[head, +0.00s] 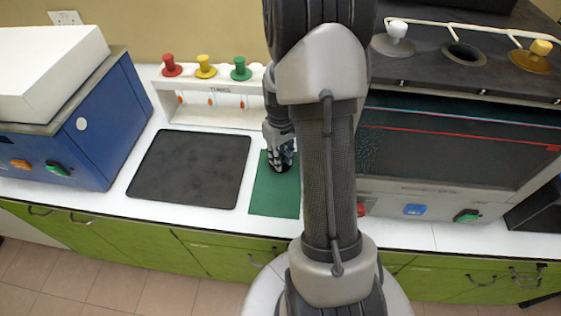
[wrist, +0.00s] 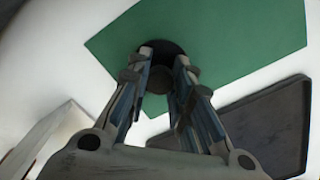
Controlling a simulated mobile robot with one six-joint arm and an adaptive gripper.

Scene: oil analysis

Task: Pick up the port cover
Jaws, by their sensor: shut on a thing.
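The port cover (wrist: 158,78) is dark, with a round knob and a wider black disc. In the wrist view it is between my two fingertips, over the green mat (wrist: 215,40). My gripper (wrist: 163,60) is shut on its knob. In the head view my gripper (head: 280,158) points down over the upper part of the green mat (head: 272,195), and the cover is mostly hidden by the fingers. I cannot tell whether the cover touches the mat or is just above it.
A black tray (head: 190,168) lies left of the mat. Behind stands a white rack (head: 200,115) with red, yellow and green stoppers. A blue machine (head: 95,140) is at left. The right machine (head: 450,185) has an open port (head: 463,54) between white and yellow covers.

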